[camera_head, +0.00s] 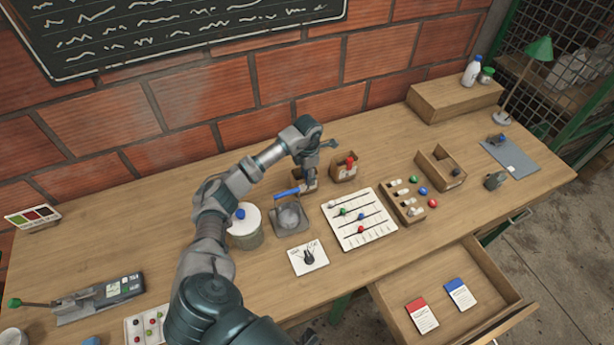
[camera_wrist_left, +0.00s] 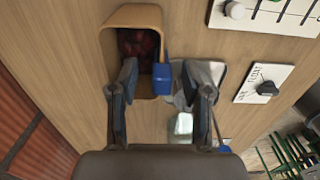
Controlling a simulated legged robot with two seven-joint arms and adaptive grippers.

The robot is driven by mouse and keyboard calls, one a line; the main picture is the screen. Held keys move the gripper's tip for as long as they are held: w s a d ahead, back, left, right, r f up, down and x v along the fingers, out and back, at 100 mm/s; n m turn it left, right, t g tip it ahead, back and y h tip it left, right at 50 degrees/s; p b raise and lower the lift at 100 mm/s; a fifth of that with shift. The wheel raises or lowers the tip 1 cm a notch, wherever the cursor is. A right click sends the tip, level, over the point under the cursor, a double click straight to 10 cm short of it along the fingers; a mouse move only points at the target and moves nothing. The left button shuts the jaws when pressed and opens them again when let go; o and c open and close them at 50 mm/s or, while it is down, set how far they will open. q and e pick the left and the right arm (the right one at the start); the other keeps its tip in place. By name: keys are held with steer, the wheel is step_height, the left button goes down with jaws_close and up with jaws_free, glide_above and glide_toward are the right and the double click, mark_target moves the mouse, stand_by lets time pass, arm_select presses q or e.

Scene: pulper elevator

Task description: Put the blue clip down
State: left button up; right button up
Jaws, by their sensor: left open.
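The blue clip (camera_head: 287,192) shows at the rim of a small open wooden box (camera_head: 309,186), beside the grey dish. In the left wrist view the clip (camera_wrist_left: 161,78) is a blue block at the side of the wooden box (camera_wrist_left: 130,16), between my fingertips. My left gripper (camera_wrist_left: 158,80) is open, one finger on each side of the clip with gaps showing. In the head view my left gripper (camera_head: 307,172) is over the box and partly hides it. Whether the clip rests on the rim cannot be told. My right gripper is not in view.
A grey dish (camera_head: 278,230) and a white-lidded jar (camera_head: 246,236) stand close by. A white slider board (camera_head: 376,234) and a dial card (camera_head: 297,264) lie nearby. An open drawer (camera_head: 480,261) juts out at the front right.

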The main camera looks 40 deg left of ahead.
arm_select(q)
steer(key=shift+d+f, duration=0.15)
steer(key=shift+f, duration=0.2)
steer(key=shift+d, duration=0.1)
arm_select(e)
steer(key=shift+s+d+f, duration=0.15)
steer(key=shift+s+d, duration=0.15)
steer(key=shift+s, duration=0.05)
arm_select(q)
steer(key=shift+a+f, duration=0.1)
steer(key=shift+a, duration=0.1)
steer(key=c, duration=0.9)
steer(key=shift+a, duration=0.15)
jaws_close()
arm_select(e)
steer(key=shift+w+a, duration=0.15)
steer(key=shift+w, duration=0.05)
